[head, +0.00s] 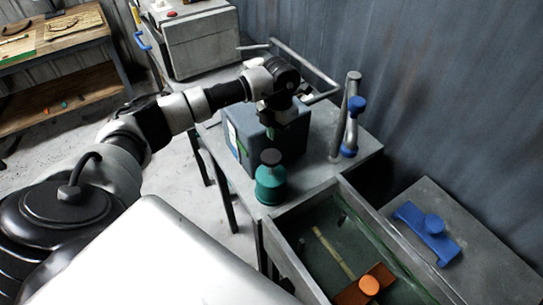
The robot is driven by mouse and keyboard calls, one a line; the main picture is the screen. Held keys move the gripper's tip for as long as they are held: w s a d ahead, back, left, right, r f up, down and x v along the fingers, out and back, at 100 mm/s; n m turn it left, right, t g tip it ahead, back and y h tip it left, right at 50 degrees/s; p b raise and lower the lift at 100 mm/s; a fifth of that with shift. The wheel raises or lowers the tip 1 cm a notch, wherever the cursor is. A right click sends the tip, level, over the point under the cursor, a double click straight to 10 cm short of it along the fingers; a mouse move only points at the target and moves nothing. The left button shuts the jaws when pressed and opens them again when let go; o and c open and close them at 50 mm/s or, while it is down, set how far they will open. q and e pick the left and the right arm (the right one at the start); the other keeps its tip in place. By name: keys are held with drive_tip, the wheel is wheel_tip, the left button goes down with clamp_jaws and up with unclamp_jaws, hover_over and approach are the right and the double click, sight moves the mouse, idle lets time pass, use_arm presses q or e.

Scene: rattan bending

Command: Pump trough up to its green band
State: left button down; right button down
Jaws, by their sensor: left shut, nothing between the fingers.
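The trough (286,251) is a long grey bin with a dark green inside, at the lower middle of the head view. A tan strip (333,252) and an orange block with a round knob (369,286) are in it. I cannot make out a green band. A teal bottle-shaped thing with a dark round top (270,180), possibly the pump, stands on the grey table behind the trough. My left gripper (271,131) is shut and empty, pointing down above or in front of a blue-grey box (294,146). My right gripper is not in view.
A grey post with a blue-ended lever (350,120) stands right of the box. A blue bracket with a knob (428,232) lies on the grey surface at right. A grey machine (195,38) stands behind, a wooden workbench (60,42) at upper left. A corrugated wall closes the right side.

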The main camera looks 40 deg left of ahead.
sight(272, 155)
use_arm(q)
drive_tip(key=shift+s+f+b, duration=0.15)
drive_tip(key=shift+f+b, duration=0.55)
drive_tip(key=shift+f, duration=0.75)
drive_tip(key=shift+s+f+b, duration=0.15)
drive_tip(key=shift+f+b, duration=0.55)
drive_tip(key=shift+f, duration=0.75)
